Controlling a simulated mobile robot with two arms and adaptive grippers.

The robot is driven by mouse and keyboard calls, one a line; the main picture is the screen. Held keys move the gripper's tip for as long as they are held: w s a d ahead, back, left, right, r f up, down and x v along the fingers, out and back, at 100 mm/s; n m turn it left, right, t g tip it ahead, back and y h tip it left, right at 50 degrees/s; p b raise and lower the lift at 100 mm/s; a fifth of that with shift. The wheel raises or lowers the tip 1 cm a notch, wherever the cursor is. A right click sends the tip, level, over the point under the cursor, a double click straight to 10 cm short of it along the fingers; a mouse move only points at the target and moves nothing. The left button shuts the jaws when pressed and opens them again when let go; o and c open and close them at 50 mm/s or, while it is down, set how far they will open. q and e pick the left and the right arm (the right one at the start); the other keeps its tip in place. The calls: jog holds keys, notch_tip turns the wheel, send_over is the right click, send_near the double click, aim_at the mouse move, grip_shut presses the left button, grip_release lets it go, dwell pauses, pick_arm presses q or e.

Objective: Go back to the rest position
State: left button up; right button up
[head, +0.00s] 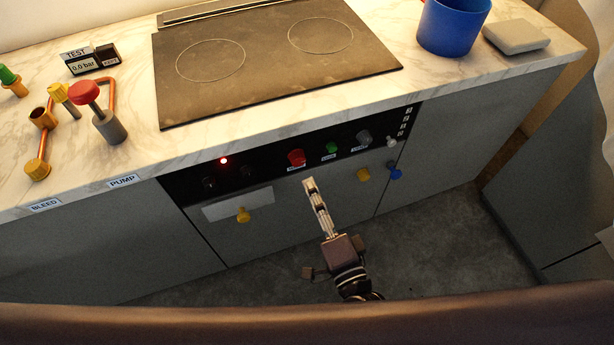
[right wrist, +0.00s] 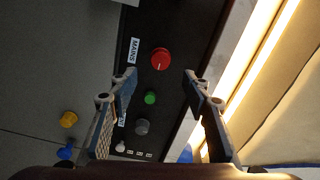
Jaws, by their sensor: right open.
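My right gripper (head: 311,186) is in front of the cabinet's control panel (head: 262,165) in the head view, below the red knob (head: 296,158). In the right wrist view its two fingers (right wrist: 160,76) are spread apart with nothing between them. The red knob also shows ahead of the fingers in the right wrist view (right wrist: 161,59), with a green button (right wrist: 151,98) and a grey knob (right wrist: 141,127) nearer. The fingers look apart from the panel. My left gripper is not in view.
The worktop holds a dark cooktop (head: 270,75), a blue cup (head: 453,25), a grey block (head: 515,37), a test gauge (head: 90,60) and pipe fittings (head: 40,145). Yellow knobs (head: 243,215) and a blue knob (head: 395,171) stick out from the cabinet front. Floor (head: 430,230) is clear.

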jog(key=shift+s+d, duration=0.2)
jog(key=shift+s, duration=0.5)
jog(key=s+d+f+n+g+h, duration=0.1)
jog(key=s+d+f+n+g, duration=0.2)
jog(key=f, duration=0.8)
jog(key=s+d+f+n+g, duration=0.2)
jog(key=s+f+n+g, duration=0.15)
jog(key=f, duration=0.75)
jog(key=s+d+f+n+g+h, duration=0.1)
jog(key=s+d+f+n+g, duration=0.2)
jog(key=f, duration=0.8)
jog(key=s+d+f+n+g+h, duration=0.1)
jog(key=s+d+f, duration=0.3)
jog(key=s, duration=0.4)
jog(key=s+d+f+n+g+h, duration=0.1)
jog(key=s+d+f+n+g, duration=0.1)
jog(key=s+f, duration=0.4)
jog(key=s+d+f+n+g+h, duration=0.1)
jog(key=s+d+f, duration=0.4)
jog(key=s, duration=0.5)
jog(key=n+g, duration=0.1)
jog(key=g, duration=0.1)
jog(key=shift+d+f+g+h, duration=0.25)
jog(key=shift+d+g+h, duration=0.05)
jog(key=shift+d+g, duration=0.1)
